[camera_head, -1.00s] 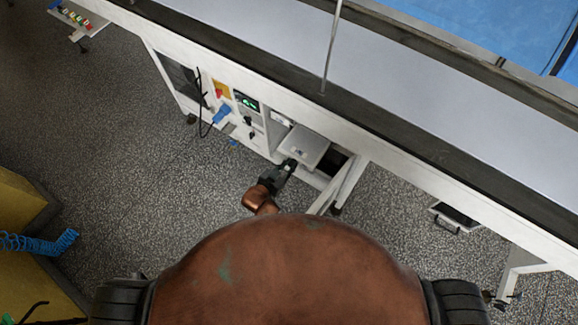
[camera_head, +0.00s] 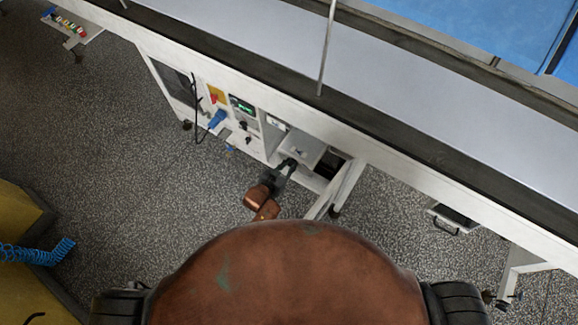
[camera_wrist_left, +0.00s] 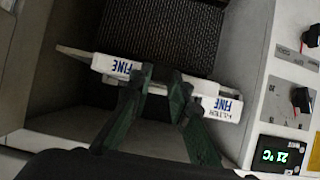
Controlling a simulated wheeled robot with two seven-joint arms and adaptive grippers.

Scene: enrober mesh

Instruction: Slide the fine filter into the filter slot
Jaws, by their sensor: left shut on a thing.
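My left gripper (camera_wrist_left: 160,84) is shut on the middle of this bar. In the head view, my left gripper (camera_head: 289,164) is at the machine's open front bay (camera_head: 303,148). In the wrist view, the bar lies slightly tilted across a grey-walled bay with dark mesh-like texture behind it. I cannot tell how far the filter sits in its slot, or whether it touches the walls. My right gripper is out of view.
A control panel (camera_head: 243,106) with knobs and a green display is left of the bay; in the wrist view the display (camera_wrist_left: 279,156) is close on the right.

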